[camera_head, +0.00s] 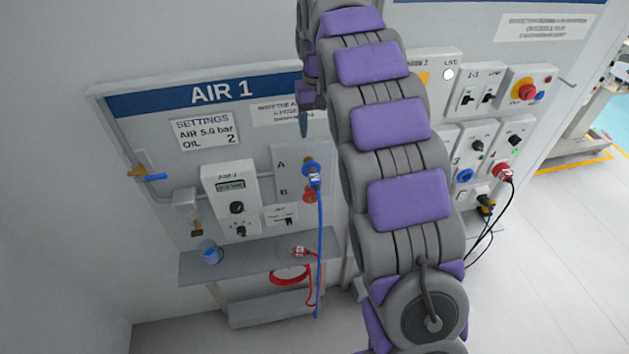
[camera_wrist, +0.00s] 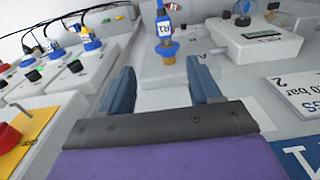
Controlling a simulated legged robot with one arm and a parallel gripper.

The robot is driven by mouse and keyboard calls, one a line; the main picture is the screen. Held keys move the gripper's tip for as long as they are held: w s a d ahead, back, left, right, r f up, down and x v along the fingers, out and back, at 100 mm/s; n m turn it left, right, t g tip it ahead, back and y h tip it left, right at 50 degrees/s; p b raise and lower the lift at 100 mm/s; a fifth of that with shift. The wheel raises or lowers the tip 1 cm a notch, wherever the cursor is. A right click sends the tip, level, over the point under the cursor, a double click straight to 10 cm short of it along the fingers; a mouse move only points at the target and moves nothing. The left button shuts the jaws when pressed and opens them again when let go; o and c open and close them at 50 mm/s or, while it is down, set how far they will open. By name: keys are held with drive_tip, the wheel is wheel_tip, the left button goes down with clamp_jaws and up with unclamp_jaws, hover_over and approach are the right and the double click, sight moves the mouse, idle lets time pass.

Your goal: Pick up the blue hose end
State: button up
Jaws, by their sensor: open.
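The blue hose end (camera_head: 315,180), with a white label, sits at the upper port marked A on the AIR 1 panel. Its blue hose (camera_head: 319,250) hangs down past the shelf. In the wrist view, the blue hose end (camera_wrist: 163,28) stands on a brass-coloured fitting, centred between my fingers but beyond their tips. My gripper (camera_wrist: 160,68) is open and empty, with a finger on each side. In the head view my gripper (camera_head: 304,121) is above port A, partly hidden by my arm.
A shelf (camera_head: 225,264) below the panel holds a red hose end (camera_head: 299,251) and a blue-ringed cup (camera_head: 210,254). A gauge box (camera_head: 230,188) is left of the ports. Another station with a red knob (camera_head: 526,88) and black cables stands to the right.

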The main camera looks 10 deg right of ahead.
drive_tip(key=b, duration=0.1)
hover_over(315, 177)
drive_tip(key=f, duration=1)
drive_tip(key=shift+w, duration=0.35)
drive_tip(key=shift+s+d+f, duration=0.15)
drive_tip(key=shift+d+f, duration=0.05)
drive_tip(key=shift+f, duration=0.4)
drive_tip(key=f, duration=0.3)
drive_tip(key=f+b, duration=0.1)
drive_tip(key=shift+s+a+f, duration=0.15)
drive_tip(key=shift+a+f, duration=0.05)
drive_tip(key=shift+a, duration=0.1)
drive_tip(key=c, duration=1.2)
clamp_jaws()
drive_tip(key=shift+s+r, duration=0.1)
drive_tip(key=shift+r, duration=0.1)
